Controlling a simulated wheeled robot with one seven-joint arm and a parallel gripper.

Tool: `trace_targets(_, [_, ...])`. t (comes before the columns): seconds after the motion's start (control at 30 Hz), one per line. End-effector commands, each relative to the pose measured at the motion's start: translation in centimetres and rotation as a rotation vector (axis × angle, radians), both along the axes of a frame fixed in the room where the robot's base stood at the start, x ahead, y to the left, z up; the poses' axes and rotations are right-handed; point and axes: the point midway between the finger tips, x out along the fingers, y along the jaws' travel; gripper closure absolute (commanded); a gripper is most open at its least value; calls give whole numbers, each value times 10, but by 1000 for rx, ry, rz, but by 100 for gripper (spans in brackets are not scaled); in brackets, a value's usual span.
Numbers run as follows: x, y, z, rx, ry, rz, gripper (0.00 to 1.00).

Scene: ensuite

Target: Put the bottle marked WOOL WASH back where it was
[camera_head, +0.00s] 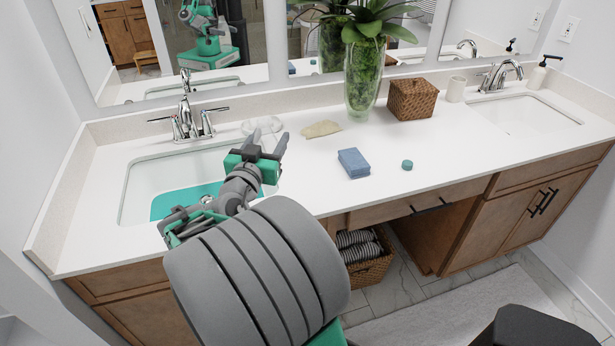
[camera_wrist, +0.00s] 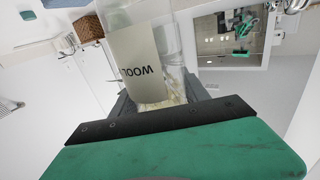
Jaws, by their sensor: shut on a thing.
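The bottle (camera_wrist: 140,65) is clear, with a beige label on which WOOL can be read upside down; the rest of the lettering is out of sight. In the wrist view my gripper (camera_wrist: 160,96) is shut on it, with a dark finger on either side. Some pale contents show at the end nearest the palm.
On the white counter (camera_head: 440,140) are a beige cloth (camera_head: 321,129), a blue block (camera_head: 354,163), a small teal disc (camera_head: 407,165), a glass plant vase (camera_head: 362,85), a wicker basket (camera_head: 412,99) and a cup (camera_head: 456,89). The left faucet (camera_head: 187,122) stands behind the sink. The counter's front right is clear.

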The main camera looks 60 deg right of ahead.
Motion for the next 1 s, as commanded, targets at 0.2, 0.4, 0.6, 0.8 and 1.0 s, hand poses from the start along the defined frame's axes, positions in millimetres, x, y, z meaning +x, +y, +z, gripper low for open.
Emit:
trace_targets(0.2, [-87, -44, 20, 2, -1, -203, 94])
trace_targets(0.4, [-97, -63, 17, 5, 6, -242, 94])
trace_targets(0.6, [-74, -109, -6, 6, 6, -240, 94])
trace_targets(0.8, [-53, -150, -45, 7, 7, -238, 94])
trace_targets(1.0, [-42, -170, -71, 2, 2, -236, 94])
